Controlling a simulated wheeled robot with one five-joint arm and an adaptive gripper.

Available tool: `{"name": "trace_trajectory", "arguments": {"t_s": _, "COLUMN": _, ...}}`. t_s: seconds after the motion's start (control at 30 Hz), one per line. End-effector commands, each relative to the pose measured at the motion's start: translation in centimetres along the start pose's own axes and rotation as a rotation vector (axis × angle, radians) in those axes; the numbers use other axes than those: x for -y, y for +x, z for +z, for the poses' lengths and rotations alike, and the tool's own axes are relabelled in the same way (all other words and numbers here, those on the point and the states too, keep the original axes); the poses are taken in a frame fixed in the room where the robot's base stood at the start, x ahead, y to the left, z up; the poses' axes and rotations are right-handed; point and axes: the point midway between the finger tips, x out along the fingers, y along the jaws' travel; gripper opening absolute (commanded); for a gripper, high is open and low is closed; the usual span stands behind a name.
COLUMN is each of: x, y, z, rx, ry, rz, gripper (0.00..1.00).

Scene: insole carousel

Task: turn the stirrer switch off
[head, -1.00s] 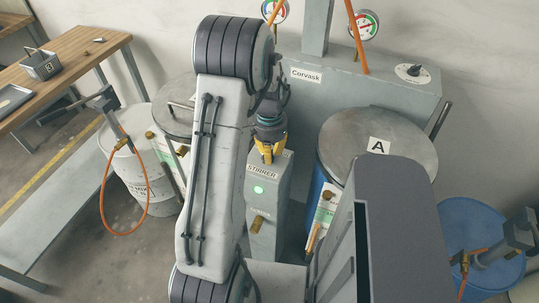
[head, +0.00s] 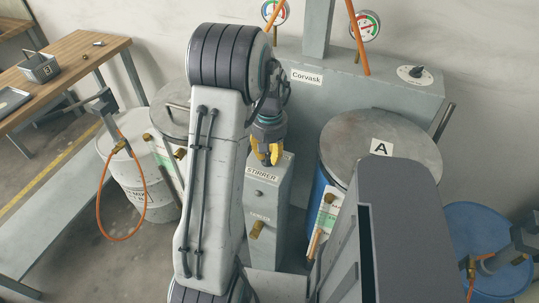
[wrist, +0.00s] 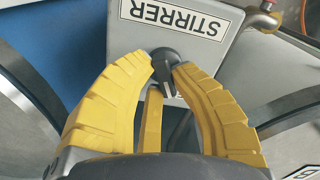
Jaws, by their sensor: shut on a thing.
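The stirrer box (head: 267,212) is a grey post with a STIRRER label (head: 259,174) on it; the label also shows in the wrist view (wrist: 185,15). The stirrer switch (wrist: 165,62) is a small dark knob beside the label. My gripper (head: 268,155) is at the top of the box, its yellow fingers shut on the knob from both sides, as the wrist view (wrist: 166,72) shows. In the head view the fingers hide the knob. The round lamp (head: 259,193) below the label is grey and unlit.
A brass handle (head: 257,229) is lower on the box. Drum A (head: 350,150) is close at right, and another lidded drum (head: 172,122) is at left. The grey Corvask unit (head: 345,90) is behind. An orange hose (head: 100,208) hangs at far left.

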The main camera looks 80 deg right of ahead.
Motion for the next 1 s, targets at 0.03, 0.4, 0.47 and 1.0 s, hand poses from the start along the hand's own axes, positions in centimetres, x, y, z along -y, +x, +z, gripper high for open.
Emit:
{"name": "trace_trajectory", "arguments": {"t_s": 0.03, "x": 0.04, "y": 0.16, "z": 0.09, "rx": 0.004, "ry": -0.012, "rz": -0.001, "gripper": 0.0}}
{"name": "trace_trajectory", "arguments": {"t_s": 0.4, "x": 0.05, "y": 0.14, "z": 0.09, "rx": 0.004, "ry": -0.049, "rz": -0.002, "gripper": 0.0}}
{"name": "trace_trajectory", "arguments": {"t_s": 0.47, "x": 0.06, "y": 0.14, "z": 0.09, "rx": 0.004, "ry": -0.049, "rz": -0.002, "gripper": 0.0}}
{"name": "trace_trajectory", "arguments": {"t_s": 1.0, "x": 0.03, "y": 0.06, "z": 0.03, "rx": 0.002, "ry": -0.046, "rz": -0.001, "gripper": 0.48}}
